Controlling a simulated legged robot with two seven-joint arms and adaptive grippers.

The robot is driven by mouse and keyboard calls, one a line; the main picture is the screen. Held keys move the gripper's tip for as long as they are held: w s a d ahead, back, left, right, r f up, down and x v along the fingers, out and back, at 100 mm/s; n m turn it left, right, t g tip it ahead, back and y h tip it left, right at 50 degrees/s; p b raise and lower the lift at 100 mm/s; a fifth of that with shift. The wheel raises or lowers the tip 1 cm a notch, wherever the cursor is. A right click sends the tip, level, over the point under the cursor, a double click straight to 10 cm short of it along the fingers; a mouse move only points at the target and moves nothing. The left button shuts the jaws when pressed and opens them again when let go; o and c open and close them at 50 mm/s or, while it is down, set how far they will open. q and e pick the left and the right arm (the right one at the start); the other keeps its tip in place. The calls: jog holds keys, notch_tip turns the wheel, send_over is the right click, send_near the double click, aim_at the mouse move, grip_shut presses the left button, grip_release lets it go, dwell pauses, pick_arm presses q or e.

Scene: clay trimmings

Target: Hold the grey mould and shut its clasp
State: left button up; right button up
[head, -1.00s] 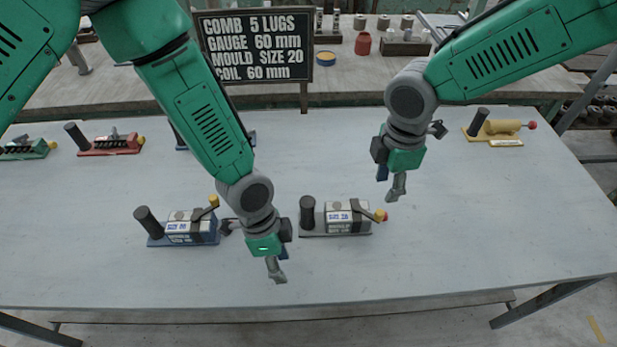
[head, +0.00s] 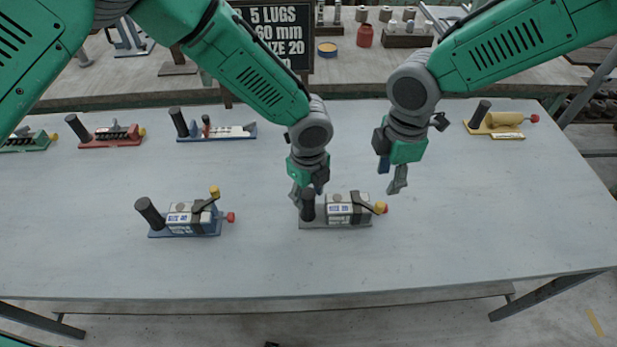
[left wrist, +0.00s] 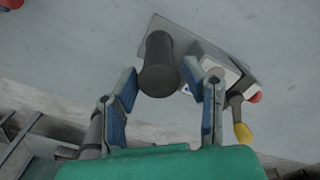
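The grey mould (head: 348,212) lies on the table in the middle of the head view, with a dark upright post at its left end. Its dark clasp lever has a yellow tip (head: 380,207) and sticks out past the right end, by a red knob; the yellow tip also shows in the left wrist view (left wrist: 243,132). My left gripper (left wrist: 160,82) is open, its blue-padded fingers either side of the dark post (left wrist: 159,62); I cannot tell if either touches it. In the head view the left gripper (head: 306,194) partly hides the post. My right gripper (head: 391,177) looks open and empty, above and right of the mould.
A blue mould (head: 185,218) lies to the left. Red (head: 110,137), blue-based (head: 217,134) and yellow (head: 497,123) tools line the back edge. A dark sign (head: 275,40) stands behind. The table front and right are clear.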

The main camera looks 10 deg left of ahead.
aim_at(309, 209)
pick_arm(q)
notch_tip(309, 209, down, 6)
jog(key=shift+f, duration=0.1)
pick_arm(e)
jog(key=shift+d, duration=0.1)
pick_arm(q)
grip_shut()
pick_arm(e)
jog(key=shift+o, duration=0.6)
